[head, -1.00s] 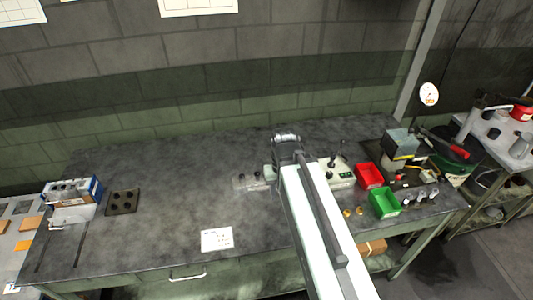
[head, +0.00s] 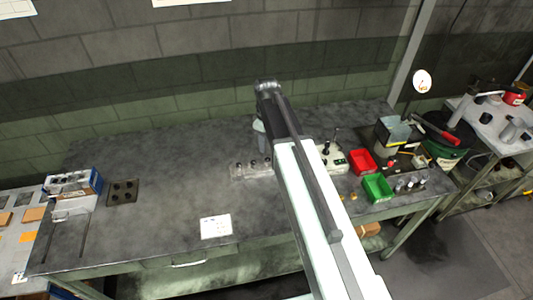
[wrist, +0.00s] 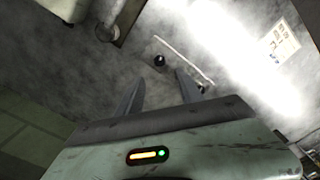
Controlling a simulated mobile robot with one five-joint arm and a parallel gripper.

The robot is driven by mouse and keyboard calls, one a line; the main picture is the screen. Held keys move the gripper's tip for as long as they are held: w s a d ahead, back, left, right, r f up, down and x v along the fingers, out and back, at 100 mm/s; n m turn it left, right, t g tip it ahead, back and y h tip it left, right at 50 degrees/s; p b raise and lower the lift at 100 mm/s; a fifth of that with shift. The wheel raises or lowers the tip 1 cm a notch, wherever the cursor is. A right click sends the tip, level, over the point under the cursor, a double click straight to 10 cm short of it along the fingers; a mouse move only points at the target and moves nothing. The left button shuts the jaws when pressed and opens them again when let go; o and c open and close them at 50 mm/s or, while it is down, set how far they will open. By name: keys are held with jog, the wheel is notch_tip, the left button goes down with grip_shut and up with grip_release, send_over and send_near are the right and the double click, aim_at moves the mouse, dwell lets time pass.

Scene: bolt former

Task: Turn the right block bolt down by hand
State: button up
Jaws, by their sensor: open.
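My gripper (head: 259,128) hangs above and behind the block, partly hidden by the arm. In the wrist view my gripper (wrist: 160,77) is open with nothing between its fingers. A dark bolt head (wrist: 159,60) shows just beyond the fingertips, probably the right one. Another bolt (wrist: 203,88) shows beside the right finger. The gripper body hides much of the lower picture.
A control box (head: 333,159) with levers stands just right of the arm. A red bin (head: 361,162) and a green bin (head: 377,188) are further right. A white sheet (head: 215,227) lies in front. The bench to the left is mostly clear.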

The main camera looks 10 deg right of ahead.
aim_at(266, 159)
notch_tip(266, 159, down, 8)
jog(key=b, duration=0.7)
jog(key=shift+s+b, duration=0.1)
jog(key=shift+b, duration=0.3)
jog(key=shift+r, duration=0.1)
grip_shut()
